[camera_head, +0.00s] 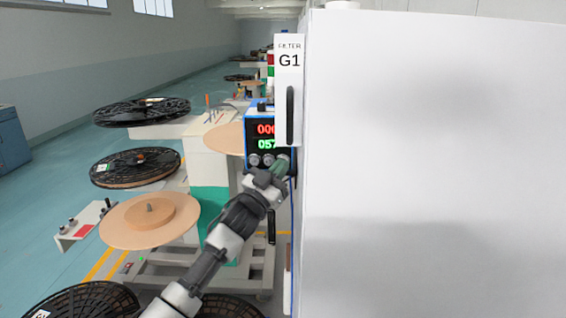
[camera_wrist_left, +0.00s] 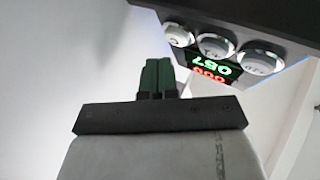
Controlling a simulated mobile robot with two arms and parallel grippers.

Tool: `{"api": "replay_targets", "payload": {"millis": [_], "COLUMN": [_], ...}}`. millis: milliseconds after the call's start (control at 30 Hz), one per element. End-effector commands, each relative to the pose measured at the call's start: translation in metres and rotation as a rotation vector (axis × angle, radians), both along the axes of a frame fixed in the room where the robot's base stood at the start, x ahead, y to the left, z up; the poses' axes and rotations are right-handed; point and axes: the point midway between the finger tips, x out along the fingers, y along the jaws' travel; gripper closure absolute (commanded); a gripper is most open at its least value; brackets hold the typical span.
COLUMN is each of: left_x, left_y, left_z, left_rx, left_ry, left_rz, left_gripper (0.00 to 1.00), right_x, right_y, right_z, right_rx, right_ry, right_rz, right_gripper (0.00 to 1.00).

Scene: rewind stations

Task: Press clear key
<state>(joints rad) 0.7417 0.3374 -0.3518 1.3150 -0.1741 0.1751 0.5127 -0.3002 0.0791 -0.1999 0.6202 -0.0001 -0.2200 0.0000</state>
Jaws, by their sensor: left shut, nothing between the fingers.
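The counter box (camera_head: 250,125) is blue-edged with a dark face, a red readout above a green one. A row of round, light keys (camera_head: 267,160) sits below the readouts. In the left wrist view three keys (camera_wrist_left: 215,45) show near the upside-down digits; their labels are too small to read surely, so I cannot tell which is the clear key. My left gripper (camera_head: 284,164), with green fingers, is shut and empty at the right end of the key row, partly hiding it. In the left wrist view its fingertips (camera_wrist_left: 158,62) appear beside the panel, apart from the keys.
A large white cabinet (camera_head: 430,160) fills the right side, close to my left gripper. Its panel labelled G1 (camera_head: 289,85) with a dark handle is just above. Black reels (camera_head: 142,112) and a tan disc (camera_head: 150,220) stand on the left. Blue-green floor (camera_head: 40,200) is open at far left.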

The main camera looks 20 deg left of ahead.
Motion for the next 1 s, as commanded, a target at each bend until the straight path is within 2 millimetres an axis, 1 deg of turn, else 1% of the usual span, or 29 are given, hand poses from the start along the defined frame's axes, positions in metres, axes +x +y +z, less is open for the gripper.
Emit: {"api": "replay_targets", "payload": {"millis": [267,533,1000], "left_x": [0.0009,0.0082,0.0093], "left_y": [0.0003,0.0022,0.0026], "left_z": [0.0,0.0002,0.0], "left_rx": [0.0,0.0,0.0], "left_ry": [0.0,0.0,0.0], "left_rz": [0.0,0.0,0.0], "left_gripper": [1.0,1.0,1.0], "right_x": [-0.0001,-0.0001,0.0], "right_y": [-0.0004,-0.0009,-0.001], "right_z": [-0.0004,-0.0024,-0.0029], "right_rx": [0.0,-0.001,-0.001], "right_ry": [0.0,0.0,0.0], "right_rz": [0.0,0.001,0.001], "right_gripper": [1.0,1.0,1.0]}}
